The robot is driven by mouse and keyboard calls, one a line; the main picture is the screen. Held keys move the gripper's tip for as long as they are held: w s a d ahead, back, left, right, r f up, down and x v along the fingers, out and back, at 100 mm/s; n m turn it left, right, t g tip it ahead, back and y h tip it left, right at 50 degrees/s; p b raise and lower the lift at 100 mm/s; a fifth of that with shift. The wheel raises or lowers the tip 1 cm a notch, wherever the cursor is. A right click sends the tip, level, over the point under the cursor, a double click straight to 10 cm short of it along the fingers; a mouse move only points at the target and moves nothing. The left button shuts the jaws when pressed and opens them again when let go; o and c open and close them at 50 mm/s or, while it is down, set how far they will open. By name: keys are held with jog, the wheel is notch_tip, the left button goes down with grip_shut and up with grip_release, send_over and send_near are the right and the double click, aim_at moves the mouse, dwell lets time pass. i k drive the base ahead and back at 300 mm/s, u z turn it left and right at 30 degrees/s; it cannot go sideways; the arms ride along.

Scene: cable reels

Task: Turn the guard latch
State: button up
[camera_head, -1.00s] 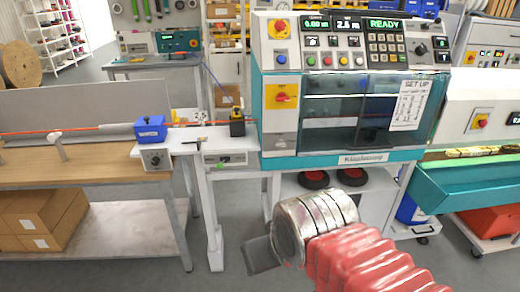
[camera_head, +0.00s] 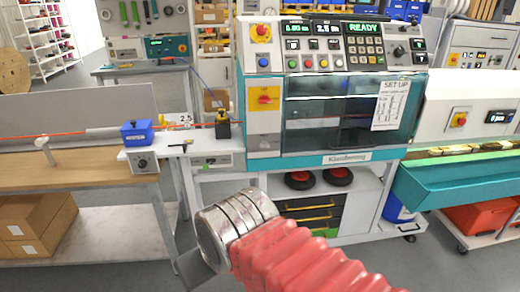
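A red rotary handle on a yellow plate (camera_head: 264,98) sits at the left of the teal and white machine's front; it looks like the guard latch, with its grip roughly level. The dark, see-through guard window (camera_head: 335,112) beside it looks closed. My arm's silver wrist and red ribbed sleeve show at the bottom centre. My gripper (camera_head: 192,268) is a dark shape at the wrist's lower left, low in front of the machine and well apart from the handle. Its fingers are mostly hidden, so I cannot tell their opening.
A set-up sheet (camera_head: 390,105) hangs on the window. A workbench (camera_head: 80,167) with a blue box (camera_head: 138,132) and an orange cable stands at left. A teal trough (camera_head: 450,180) is at right.

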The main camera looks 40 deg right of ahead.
aim_at(264, 144)
jog(key=z, duration=0.05)
jog(key=i, duration=1)
jog(key=u, duration=0.05)
